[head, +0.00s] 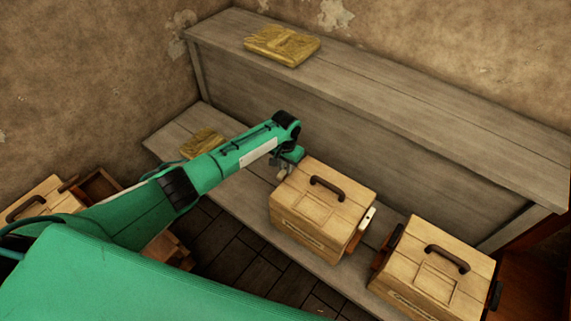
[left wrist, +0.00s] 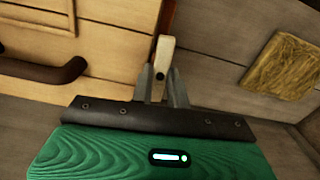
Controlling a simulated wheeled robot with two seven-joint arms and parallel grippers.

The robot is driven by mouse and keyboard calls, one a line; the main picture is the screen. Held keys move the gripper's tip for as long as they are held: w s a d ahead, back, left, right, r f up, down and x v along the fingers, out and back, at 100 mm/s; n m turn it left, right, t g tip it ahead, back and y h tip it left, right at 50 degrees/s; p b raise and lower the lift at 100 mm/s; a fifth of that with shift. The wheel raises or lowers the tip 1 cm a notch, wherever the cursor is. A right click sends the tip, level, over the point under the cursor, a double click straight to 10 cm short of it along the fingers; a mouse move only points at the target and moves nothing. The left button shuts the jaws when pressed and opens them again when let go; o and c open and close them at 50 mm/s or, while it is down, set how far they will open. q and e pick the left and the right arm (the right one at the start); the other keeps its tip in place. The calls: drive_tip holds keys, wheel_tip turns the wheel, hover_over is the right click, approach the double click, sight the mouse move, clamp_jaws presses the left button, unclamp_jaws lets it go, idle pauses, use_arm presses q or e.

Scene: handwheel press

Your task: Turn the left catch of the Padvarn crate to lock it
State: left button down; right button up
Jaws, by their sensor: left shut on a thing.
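A pale wooden crate (head: 318,205) with a dark handle stands on the low bench in the middle of the head view. Its front label is too small to read. My left gripper (head: 284,168) is at the crate's left side. In the left wrist view, my left gripper (left wrist: 163,88) is shut on the crate's pale left catch (left wrist: 164,52), with the fingers on either side of it. The crate (left wrist: 112,40) fills the upper left there. A pale right catch (head: 367,219) shows on the crate's other side. My right gripper is not in view.
A second crate (head: 430,270) with dark side catches stands to the right. Another crate (head: 45,197) is at the far left. Yellowish flat packs lie on the upper shelf (head: 282,46) and on the low bench (head: 202,142). The raised shelf (head: 400,120) runs behind the crates.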

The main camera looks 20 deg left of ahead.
use_arm(q)
drive_tip(key=n+p, duration=0.3)
drive_tip(key=shift+d+r, duration=0.1)
drive_tip(key=shift+r, duration=0.15)
drive_tip(key=n+p, duration=0.3)
drive_tip(key=n, duration=0.1)
drive_tip(key=shift+n, duration=0.3)
drive_tip(key=n+p, duration=0.2)
drive_tip(key=n, duration=0.2)
drive_tip(key=shift+f+n, duration=0.1)
drive_tip(key=shift+n, duration=0.2)
drive_tip(key=n+p, duration=0.1)
drive_tip(key=n, duration=0.3)
drive_tip(key=shift+f+n, duration=0.1)
drive_tip(key=shift+n, duration=0.2)
drive_tip(key=c, duration=1.4)
unclamp_jaws()
drive_tip(key=shift+o, duration=0.2)
